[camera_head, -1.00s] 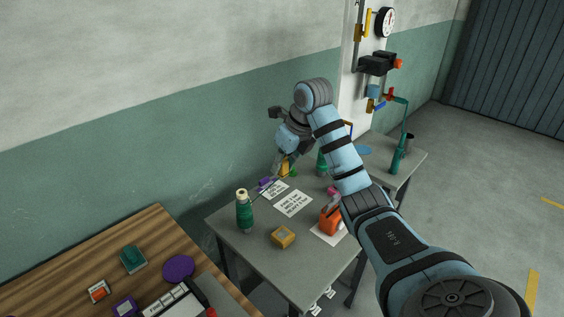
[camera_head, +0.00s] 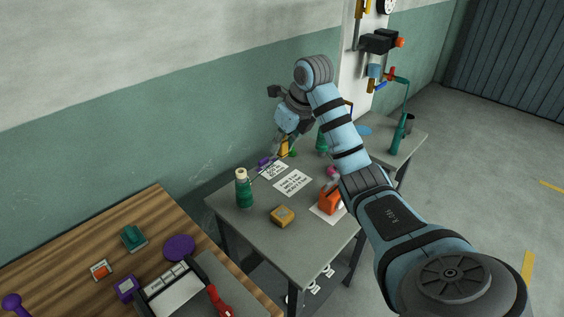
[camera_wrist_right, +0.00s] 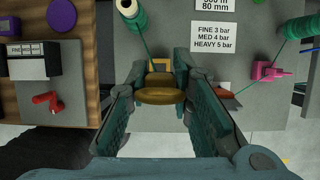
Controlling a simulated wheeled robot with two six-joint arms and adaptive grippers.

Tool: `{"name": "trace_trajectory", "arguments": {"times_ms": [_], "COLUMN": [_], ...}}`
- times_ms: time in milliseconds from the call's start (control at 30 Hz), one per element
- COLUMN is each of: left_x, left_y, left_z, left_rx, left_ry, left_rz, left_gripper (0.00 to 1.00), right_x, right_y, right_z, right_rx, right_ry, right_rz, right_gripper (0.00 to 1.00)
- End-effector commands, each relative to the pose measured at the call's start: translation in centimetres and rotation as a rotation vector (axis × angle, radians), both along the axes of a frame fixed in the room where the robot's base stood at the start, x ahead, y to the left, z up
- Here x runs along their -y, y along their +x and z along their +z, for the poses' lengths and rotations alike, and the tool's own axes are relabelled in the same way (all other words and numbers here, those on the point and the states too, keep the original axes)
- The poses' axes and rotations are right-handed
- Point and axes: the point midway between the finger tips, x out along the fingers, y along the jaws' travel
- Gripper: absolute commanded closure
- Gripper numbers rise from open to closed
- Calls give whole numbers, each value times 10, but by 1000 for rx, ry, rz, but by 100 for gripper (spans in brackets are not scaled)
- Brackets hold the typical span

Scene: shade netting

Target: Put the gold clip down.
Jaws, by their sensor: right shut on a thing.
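My right gripper (camera_wrist_right: 160,80) is shut on the gold clip (camera_wrist_right: 160,97), a rounded gold piece held between the two fingers in the right wrist view. A thin green line runs from the green spool (camera_wrist_right: 130,10) towards it; where the line ends is hard to see. In the head view my right gripper (camera_head: 273,154) points down over the back of the grey table (camera_head: 250,233), and the clip is too small to make out surely there. My left gripper is not in view.
On the grey table stand the green spool (camera_head: 243,190), a gold box (camera_head: 282,216), an orange tool (camera_head: 330,201) and printed cards (camera_head: 292,183). A purple piece (camera_head: 264,162) lies near the back edge. A wooden table (camera_head: 75,262) with several items is at left.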

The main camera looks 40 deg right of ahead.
Motion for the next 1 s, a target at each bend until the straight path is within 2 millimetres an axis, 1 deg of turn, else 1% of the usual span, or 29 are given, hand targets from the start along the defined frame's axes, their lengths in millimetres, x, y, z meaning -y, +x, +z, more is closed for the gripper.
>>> {"name": "trace_trajectory", "arguments": {"times_ms": [33,167,200,267,300,333,400,500,667,800,900,1000], "left_x": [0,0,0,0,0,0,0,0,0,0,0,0], "left_y": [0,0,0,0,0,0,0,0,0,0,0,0], "left_z": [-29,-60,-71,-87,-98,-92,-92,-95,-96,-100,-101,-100], "left_rx": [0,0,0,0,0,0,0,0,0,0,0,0], "left_ry": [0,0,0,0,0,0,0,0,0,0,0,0], "left_rz": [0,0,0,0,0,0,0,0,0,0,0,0], "left_gripper": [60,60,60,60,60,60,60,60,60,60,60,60], "right_x": [0,0,0,0,0,0,0,0,0,0,0,0], "right_y": [0,0,0,0,-1,-1,-1,-1,0,0,0,0], "right_z": [-27,-55,-66,-88,-105,-112,-135,-164,-189,-218,-228,-227], "right_rx": [1,0,-1,-3,-4,-7,-7,-5,-3,-3,0,1], "right_ry": [0,0,0,0,0,1,0,0,0,1,0,-1], "right_rz": [2,7,7,7,7,7,7,7,8,6,6,7], "right_gripper": [98,98,98,98,98,98,98,98,98,98,98,98]}}
